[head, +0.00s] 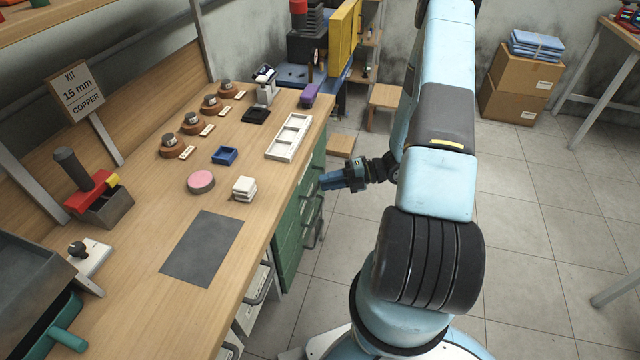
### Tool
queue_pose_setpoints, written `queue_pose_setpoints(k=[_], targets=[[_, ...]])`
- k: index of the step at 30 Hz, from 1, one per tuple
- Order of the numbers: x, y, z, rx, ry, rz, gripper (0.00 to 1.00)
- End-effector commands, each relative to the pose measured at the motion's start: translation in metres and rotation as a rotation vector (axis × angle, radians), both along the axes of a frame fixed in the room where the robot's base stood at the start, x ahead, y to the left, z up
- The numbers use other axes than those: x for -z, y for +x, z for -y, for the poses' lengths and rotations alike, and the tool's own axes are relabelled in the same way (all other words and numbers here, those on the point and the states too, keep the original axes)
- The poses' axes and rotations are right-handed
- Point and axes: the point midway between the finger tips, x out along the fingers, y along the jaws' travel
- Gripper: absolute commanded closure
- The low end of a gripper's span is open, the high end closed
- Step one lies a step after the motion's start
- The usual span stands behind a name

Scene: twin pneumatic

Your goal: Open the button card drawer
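A bank of green drawers (289,245) sits under the right edge of the workbench, with dark bar handles on its front. Nearer me, pale drawer fronts (249,313) carry labels too small to read. I cannot tell which drawer is the button card drawer. The drawers appear shut, though their fronts are seen at a steep angle. My gripper (326,182) is just right of the green drawers, with its blue fingers pointing left toward their upper part. I cannot tell whether the fingers touch a handle or how far apart they are.
The wooden workbench (140,215) holds a grey mat (203,247), a white tray (289,138), a pink disc (201,181) and a small blue tray (225,155). A low wooden step (341,145) stands beyond my gripper.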

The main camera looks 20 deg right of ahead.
Motion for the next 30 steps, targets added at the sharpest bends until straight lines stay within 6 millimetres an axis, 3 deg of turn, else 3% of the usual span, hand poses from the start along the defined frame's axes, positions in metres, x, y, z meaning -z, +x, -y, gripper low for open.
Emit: queue_pose_setpoints(k=[7,19,27,30], targets=[[0.005,0.006,-0.027,-0.001,0.000,0.000,0.77],[0.007,0.008,-0.033,0.000,-0.001,0.000,0.77],[0.007,0.007,-0.032,0.000,-0.002,0.000,1.00],[0.007,0.007,-0.032,0.000,-0.003,-0.002,1.00]])
